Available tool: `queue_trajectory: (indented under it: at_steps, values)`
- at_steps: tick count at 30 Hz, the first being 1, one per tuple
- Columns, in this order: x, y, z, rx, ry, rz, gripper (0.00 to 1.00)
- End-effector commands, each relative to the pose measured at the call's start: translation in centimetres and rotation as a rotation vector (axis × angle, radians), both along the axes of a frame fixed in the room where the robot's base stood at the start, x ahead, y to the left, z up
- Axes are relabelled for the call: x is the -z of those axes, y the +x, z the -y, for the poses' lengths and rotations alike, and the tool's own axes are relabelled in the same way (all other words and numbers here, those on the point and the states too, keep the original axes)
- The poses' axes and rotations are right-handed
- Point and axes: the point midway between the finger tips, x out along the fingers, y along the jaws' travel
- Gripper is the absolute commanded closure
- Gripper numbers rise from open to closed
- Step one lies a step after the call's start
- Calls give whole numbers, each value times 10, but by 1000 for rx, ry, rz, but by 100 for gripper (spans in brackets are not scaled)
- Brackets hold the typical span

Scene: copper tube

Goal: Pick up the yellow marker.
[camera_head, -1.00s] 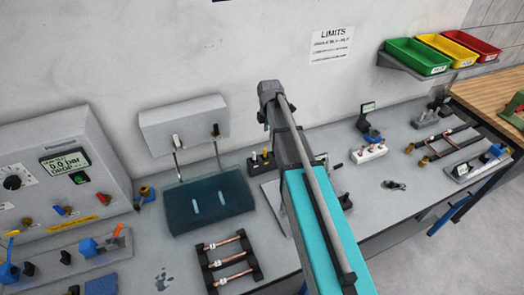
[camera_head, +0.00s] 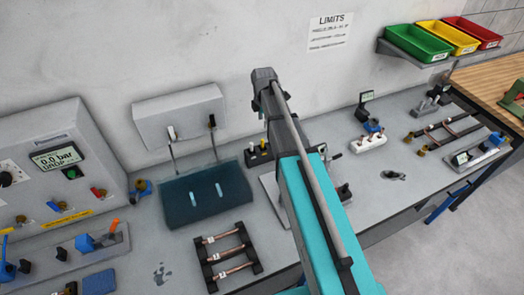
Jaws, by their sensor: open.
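A small dark holder (camera_head: 257,156) stands on the grey bench, just left of my arm. Short upright pieces stand in it. One has a yellow top (camera_head: 263,145) and looks like the yellow marker, but it is too small to be sure. A pale piece stands beside it. My arm rises from the lower right and ends at a grey joint above the holder in the picture. My gripper does not show; the arm seems to hide it.
A dark teal mat (camera_head: 177,213) and a rack of copper tubes (camera_head: 212,272) lie left of my arm. A pale plate (camera_head: 268,192) is partly behind the arm. A white block (camera_head: 368,143) stands to the right. Bins (camera_head: 418,43) sit on a wall shelf.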

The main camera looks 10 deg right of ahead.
Motion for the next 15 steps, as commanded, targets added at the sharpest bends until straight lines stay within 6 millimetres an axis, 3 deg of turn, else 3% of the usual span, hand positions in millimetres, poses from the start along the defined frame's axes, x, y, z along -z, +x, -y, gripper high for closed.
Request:
queue_trajectory:
  at_steps: [15]
  values:
    - [43, 0, 1, 2, 0, 0, 38]
